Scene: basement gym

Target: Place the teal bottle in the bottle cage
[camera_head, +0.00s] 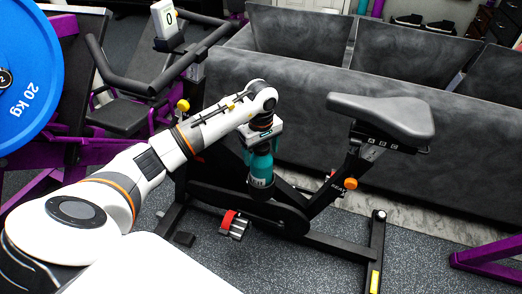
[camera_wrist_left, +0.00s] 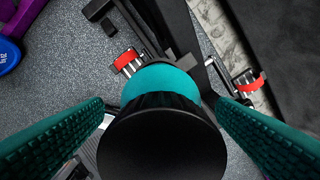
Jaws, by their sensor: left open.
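The teal bottle (camera_head: 261,172) stands roughly upright at the exercise bike's black frame, below my left gripper (camera_head: 262,150). In the left wrist view the bottle (camera_wrist_left: 162,80) shows from above, its round black cap (camera_wrist_left: 165,145) large and near the camera. My left gripper (camera_wrist_left: 163,112) is open, with one teal ribbed finger on each side of the bottle and gaps visible. The bottle's lower end meets a dark part of the frame. The bottle cage is not clearly distinguishable from the black frame there, so I cannot tell how deep the bottle sits. My right gripper is not in view.
The bike's saddle (camera_head: 385,116) rises to the right of my gripper. A red-strapped pedal (camera_head: 234,224) sits low in front. A grey sofa (camera_head: 310,95) stands close behind. A blue weight plate (camera_head: 25,75) and purple equipment are at left. Open floor (camera_head: 330,275) lies in front.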

